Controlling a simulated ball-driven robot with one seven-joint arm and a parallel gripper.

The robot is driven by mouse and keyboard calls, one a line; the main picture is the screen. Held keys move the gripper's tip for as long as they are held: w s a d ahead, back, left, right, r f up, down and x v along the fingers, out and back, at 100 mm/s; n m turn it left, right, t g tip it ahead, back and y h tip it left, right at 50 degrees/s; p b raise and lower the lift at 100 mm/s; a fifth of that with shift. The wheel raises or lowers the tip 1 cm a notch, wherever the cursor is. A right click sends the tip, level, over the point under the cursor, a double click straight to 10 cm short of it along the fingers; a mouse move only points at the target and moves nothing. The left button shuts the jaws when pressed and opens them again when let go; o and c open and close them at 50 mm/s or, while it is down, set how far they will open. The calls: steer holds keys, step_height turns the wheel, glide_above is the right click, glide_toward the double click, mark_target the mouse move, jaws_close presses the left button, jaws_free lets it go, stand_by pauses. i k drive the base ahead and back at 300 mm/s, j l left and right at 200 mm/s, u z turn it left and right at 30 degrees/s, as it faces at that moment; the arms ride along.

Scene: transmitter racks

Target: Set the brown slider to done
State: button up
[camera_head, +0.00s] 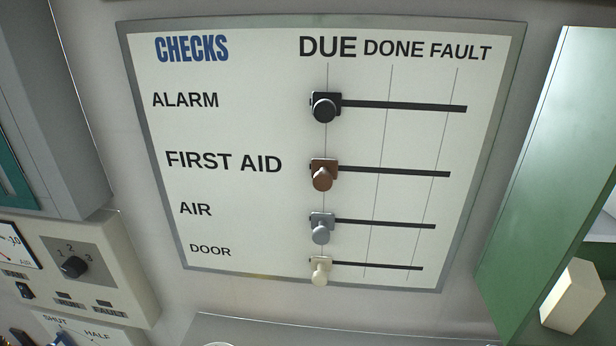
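A white board (230,130) headed CHECKS hangs on the wall, with columns marked DUE, DONE and FAULT. The brown slider (323,175) is in the FIRST AID row, at the left end of its dark slot, on the DUE line. The DONE line (374,140) crosses the slots to the right of it. The slot right of the brown slider is clear. My gripper is not in view.
A black slider (325,107) sits above, a grey slider (321,228) and a cream slider (320,270) below, all at DUE. A green cabinet (535,190) with a cream block (573,296) stands right. A dial panel (95,265) is at lower left.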

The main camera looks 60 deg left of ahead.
mark_target(323, 171)
steer(key=u, duration=1.3)
